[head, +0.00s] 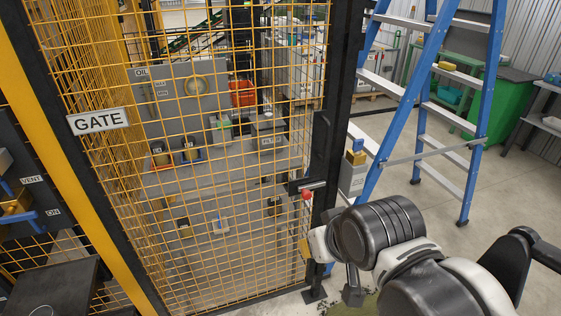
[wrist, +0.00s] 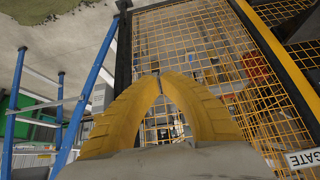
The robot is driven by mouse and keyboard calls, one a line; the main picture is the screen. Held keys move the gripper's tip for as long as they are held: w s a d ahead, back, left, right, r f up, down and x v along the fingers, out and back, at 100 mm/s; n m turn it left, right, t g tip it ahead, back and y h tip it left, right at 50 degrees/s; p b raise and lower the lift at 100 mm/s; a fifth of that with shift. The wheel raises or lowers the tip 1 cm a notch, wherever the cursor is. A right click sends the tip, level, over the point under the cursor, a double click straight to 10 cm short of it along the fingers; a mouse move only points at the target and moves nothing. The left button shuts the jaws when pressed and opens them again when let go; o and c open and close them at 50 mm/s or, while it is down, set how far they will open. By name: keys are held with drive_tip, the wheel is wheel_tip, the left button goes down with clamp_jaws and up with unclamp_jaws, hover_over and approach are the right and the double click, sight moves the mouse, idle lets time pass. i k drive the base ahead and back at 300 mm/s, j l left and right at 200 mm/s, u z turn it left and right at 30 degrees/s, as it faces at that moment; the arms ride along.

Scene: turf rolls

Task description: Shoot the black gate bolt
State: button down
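The black gate bolt (head: 296,186) lies across the right edge of the yellow mesh gate (head: 215,215), with a red knob (head: 307,195) at its right end. A black post (head: 341,95) stands just right of it. My gripper (head: 304,246) is just below the bolt in the head view, apart from it and mostly hidden by my wrist. In the wrist view my yellow gripper fingers (wrist: 157,75) meet at their tips, with nothing seen between them. They point at the mesh and black post (wrist: 124,60). I cannot make out the bolt there.
A blue stepladder (head: 415,100) stands right of the gate, close behind my arm. A GATE sign (head: 98,121) hangs on the mesh. Grey machinery (head: 180,95) stands behind the mesh. Concrete floor (head: 510,205) is open at right.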

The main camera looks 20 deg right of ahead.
sight(306, 194)
drive_tip(key=k+l, duration=0.25)
drive_tip(key=k, duration=0.15)
drive_tip(key=k+l, duration=0.3)
drive_tip(key=k+u, duration=0.05)
drive_tip(key=k, duration=0.05)
